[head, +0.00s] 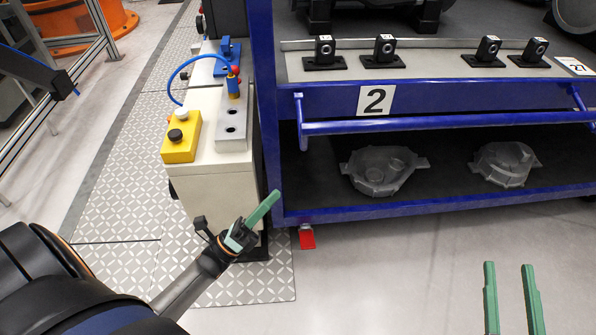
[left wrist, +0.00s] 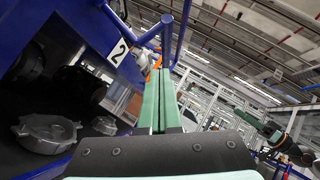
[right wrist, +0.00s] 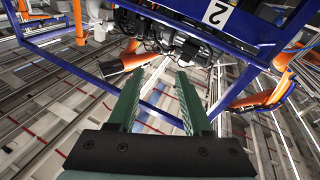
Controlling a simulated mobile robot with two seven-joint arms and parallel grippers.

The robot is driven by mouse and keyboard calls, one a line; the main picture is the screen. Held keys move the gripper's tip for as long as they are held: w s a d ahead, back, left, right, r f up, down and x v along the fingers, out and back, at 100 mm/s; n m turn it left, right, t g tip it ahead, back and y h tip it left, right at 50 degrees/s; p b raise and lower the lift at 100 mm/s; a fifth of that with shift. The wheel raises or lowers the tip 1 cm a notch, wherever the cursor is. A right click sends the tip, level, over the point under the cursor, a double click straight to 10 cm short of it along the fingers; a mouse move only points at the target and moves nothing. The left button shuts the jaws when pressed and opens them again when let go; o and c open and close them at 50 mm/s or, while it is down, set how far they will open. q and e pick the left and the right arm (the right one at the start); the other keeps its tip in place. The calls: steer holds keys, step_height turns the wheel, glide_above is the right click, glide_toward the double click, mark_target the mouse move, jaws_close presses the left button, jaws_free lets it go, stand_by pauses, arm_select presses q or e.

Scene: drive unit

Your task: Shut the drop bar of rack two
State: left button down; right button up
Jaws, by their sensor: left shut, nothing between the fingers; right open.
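Rack two is a blue rack (head: 330,97) with a white "2" label (head: 376,100). Its drop bar (head: 450,122) is a blue tube running across the front, just below the labelled beam, with short end arms at left and right. My left gripper (head: 275,196) is shut and empty in front of the rack's lower left corner, below and left of the bar and apart from it. Its green fingers show in the left wrist view (left wrist: 165,72), with blue tubes beyond them. My right gripper (head: 509,265) is open and empty, low at the right, in front of the rack.
Two grey castings (head: 380,172) (head: 505,165) lie on the lower shelf. Several black blocks with holes (head: 384,52) stand on the upper shelf. A pale cabinet with a yellow button box (head: 181,136) stands left of the rack.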

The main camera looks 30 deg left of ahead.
arm_select(q)
steer(key=w+d+r+m+h+p, duration=0.1)
steer(key=w+d+r+m+p, duration=0.1)
steer(key=w+r, duration=0.5)
step_height(320, 180, up, 3)
steer(key=shift+w+d+f+h, duration=0.15)
steer(key=shift+w+d+h, duration=0.15)
steer(key=shift+h, duration=0.1)
arm_select(e)
step_height(320, 180, down, 14)
steer(key=s+m+g+h, duration=0.2)
steer(key=g, duration=0.3)
steer(key=shift+d+r+g, duration=0.2)
steer(key=shift+r+g, duration=0.05)
steer(key=shift+g, duration=0.05)
arm_select(q)
steer(key=shift+p, duration=0.3)
